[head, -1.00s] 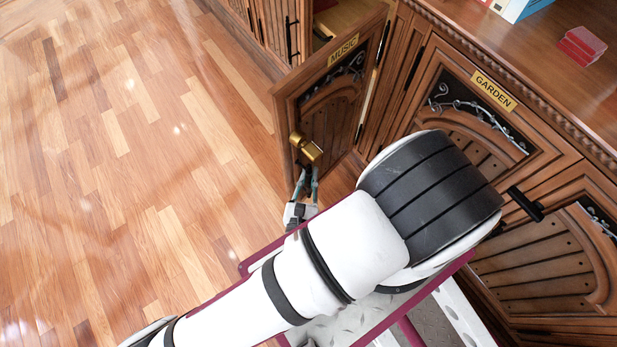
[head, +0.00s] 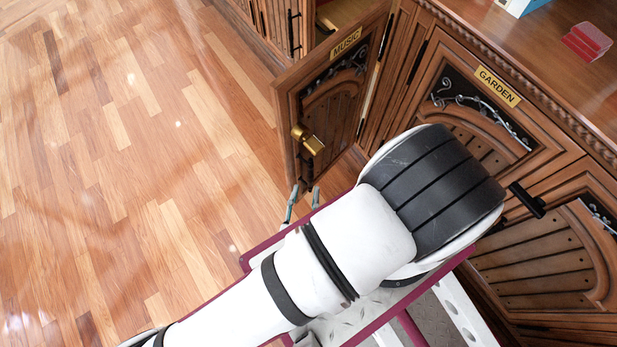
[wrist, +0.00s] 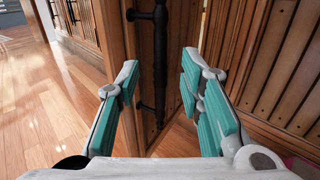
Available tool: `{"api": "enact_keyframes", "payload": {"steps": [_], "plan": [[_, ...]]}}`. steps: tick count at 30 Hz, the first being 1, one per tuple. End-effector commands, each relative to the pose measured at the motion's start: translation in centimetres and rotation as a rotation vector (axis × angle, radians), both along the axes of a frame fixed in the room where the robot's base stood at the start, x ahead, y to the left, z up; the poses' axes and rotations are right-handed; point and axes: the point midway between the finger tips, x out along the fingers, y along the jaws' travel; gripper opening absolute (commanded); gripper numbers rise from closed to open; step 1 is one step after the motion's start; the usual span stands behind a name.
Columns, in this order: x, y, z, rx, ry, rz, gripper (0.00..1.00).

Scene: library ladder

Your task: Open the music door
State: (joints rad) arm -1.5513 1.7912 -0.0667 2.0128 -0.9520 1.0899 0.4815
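The music door (head: 333,104), a carved wooden panel with a yellow MUSIC label (head: 345,44), stands swung well out from the cabinet in the head view. A wooden door edge and a dark vertical bar handle (wrist: 160,60) show between and beyond the fingers. I cannot tell whether anything touches.
The garden door (head: 470,115) is closed right of the music door, with a black handle (head: 526,200) near it. Red books (head: 587,41) lie on the cabinet top. Free wooden floor (head: 110,180) spreads to the left.

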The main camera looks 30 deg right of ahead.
Motion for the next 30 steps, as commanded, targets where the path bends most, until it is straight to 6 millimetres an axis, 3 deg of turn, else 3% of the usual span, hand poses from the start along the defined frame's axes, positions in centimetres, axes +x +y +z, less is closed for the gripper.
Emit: {"api": "enact_keyframes", "payload": {"steps": [9, 30], "plan": [[-3.1, 3.0, 0.0, 0.001, 0.001, 0.001, 0.34], [-3.5, 3.4, 0.0, 0.001, 0.001, -0.002, 0.34]]}}
